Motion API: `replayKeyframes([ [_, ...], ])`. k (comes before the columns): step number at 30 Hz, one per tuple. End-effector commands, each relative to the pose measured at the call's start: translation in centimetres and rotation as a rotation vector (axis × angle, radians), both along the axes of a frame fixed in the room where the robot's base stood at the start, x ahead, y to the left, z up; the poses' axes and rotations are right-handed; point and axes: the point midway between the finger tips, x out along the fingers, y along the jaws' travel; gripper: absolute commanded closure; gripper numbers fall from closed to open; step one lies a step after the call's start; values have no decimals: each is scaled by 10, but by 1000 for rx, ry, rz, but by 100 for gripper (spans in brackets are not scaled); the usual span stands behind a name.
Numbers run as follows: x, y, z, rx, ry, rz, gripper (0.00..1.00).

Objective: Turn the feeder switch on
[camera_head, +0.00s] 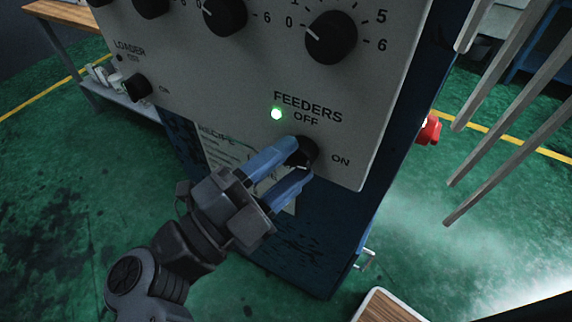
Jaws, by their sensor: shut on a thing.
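The feeder switch (309,149) is a black rotary knob low on the grey control panel (240,78), under the FEEDERS label, with OFF above it and ON to its right. My gripper (301,158) comes from the lower left, and its two blue fingers are shut on the knob, one on its upper left and one below it. The fingers partly cover the knob, and I cannot tell clearly which way its mark points. A round green lamp (277,114) beside the OFF label is lit.
A black loader switch (137,87) sits at the panel's left. Several numbered dials, one a large black dial (330,37), line the panel above. A paper sheet (222,150) hangs below the panel. Grey bars (510,110) slant at the right. Green floor is open at the left.

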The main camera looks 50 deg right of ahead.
Motion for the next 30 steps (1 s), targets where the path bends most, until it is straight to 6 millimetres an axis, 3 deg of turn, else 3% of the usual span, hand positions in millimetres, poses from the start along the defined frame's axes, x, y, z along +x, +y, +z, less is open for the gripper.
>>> replayKeyframes([
  [12, 0, 0, 2, 48, -231, -2, 89],
  [30, 0, 0, 2, 57, -281, -3, 89],
])
